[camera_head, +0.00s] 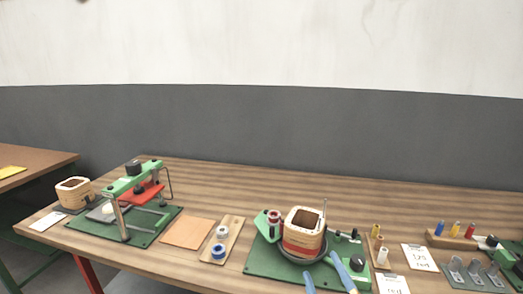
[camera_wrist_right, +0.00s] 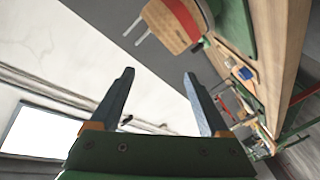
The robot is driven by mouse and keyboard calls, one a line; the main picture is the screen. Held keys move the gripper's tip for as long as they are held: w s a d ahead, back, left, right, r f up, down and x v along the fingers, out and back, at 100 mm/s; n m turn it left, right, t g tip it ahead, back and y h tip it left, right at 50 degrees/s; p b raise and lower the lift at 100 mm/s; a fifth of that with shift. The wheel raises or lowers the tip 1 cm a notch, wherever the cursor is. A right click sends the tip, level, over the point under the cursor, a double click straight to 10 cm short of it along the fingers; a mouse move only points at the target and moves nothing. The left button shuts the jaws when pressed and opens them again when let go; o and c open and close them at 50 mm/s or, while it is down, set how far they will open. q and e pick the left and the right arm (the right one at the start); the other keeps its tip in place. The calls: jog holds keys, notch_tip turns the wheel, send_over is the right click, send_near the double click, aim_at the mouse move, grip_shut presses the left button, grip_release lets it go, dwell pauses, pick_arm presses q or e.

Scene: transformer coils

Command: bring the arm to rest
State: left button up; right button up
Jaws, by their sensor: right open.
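My right gripper (camera_head: 326,278) shows its two blue fingers at the bottom edge of the head view, in front of a wooden coil (camera_head: 300,244) with a red band. In the right wrist view my gripper (camera_wrist_right: 158,75) is open, with nothing between its fingers. That view also shows the coil (camera_wrist_right: 168,26) beyond the fingertips, apart from them. The coil sits in a dark round holder on a green board (camera_head: 262,262). My left gripper is in neither view.
On the wooden table (camera_head: 210,178), a green press (camera_head: 135,185) and a second coil (camera_head: 73,190) stand at the left. An orange sheet (camera_head: 187,233) and a tray (camera_head: 234,232) with blue-and-white rolls lie mid-table. Coloured spools (camera_head: 455,228) and white cards (camera_head: 418,257) are at the right.

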jog(key=s+d+f+m+g+h, duration=0.1)
jog(key=s+d+f+m+g, duration=0.15)
jog(key=s+f, duration=0.2)
jog(key=s+d+f+m+g+h, duration=0.1)
jog(key=s+d+f+m+g, duration=0.15)
jog(key=f, duration=0.35)
jog(key=s+a+f+m+g, duration=0.1)
jog(key=s+f+g, duration=0.4)
jog(key=s, duration=0.3)
jog(key=s+f+m+g, duration=0.2)
jog(key=s+f+g, duration=0.25)
jog(key=s, duration=0.45)
notch_tip(320, 180, down, 17)
jog(key=s, duration=0.2)
jog(key=s+d+f+g, duration=0.2)
jog(key=s+f, duration=0.7)
jog(key=s, duration=0.2)
jog(key=shift+s+f+n, duration=0.35)
jog(key=shift+n, duration=0.05)
